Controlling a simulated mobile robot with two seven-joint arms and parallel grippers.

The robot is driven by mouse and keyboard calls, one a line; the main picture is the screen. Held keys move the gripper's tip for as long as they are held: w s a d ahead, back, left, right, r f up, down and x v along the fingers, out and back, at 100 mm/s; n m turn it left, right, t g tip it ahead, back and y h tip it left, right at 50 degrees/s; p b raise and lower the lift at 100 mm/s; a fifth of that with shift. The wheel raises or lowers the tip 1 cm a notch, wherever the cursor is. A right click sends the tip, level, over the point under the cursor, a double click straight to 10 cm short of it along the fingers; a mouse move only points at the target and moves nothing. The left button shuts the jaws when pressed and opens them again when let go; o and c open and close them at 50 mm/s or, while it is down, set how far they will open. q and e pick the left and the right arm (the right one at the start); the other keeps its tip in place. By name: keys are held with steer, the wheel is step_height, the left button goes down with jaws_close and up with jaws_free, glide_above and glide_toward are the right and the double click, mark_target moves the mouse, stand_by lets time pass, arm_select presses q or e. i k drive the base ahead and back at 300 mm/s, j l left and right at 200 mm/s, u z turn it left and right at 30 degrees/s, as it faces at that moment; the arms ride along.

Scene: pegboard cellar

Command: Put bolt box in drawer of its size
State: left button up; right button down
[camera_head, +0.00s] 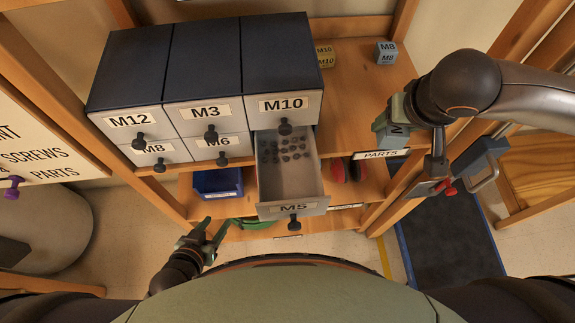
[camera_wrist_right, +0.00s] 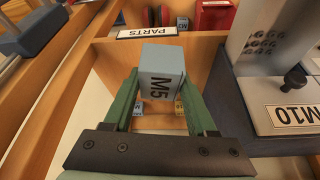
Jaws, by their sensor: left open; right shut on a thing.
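The bolt box is a light blue-grey cube marked M5 (camera_wrist_right: 162,75). My right gripper (camera_wrist_right: 160,98) is shut on it; it also shows in the head view (camera_head: 392,136), partly hidden by the gripper, to the right of the cabinet. The drawer marked M5 (camera_head: 293,208), at the cabinet's lower right, is pulled open and holds several dark bolts at its back; its front part is bare. My left gripper (camera_head: 214,230) is open and empty, low and left of the open drawer's front.
The cabinet's other drawers, M12, M3, M10 (camera_head: 283,106), M8 and M6, are shut. A yellow M10 box (camera_head: 325,56) and a blue M8 box (camera_head: 386,52) stand on the shelf. A blue bin (camera_head: 218,183) sits below.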

mark_target(289, 184)
steer(key=k+l, duration=0.2)
steer(key=k, duration=0.3)
steer(key=k+u, duration=0.1)
steer(key=u, duration=0.7)
steer(key=k+u, duration=0.15)
steer(key=u, duration=0.25)
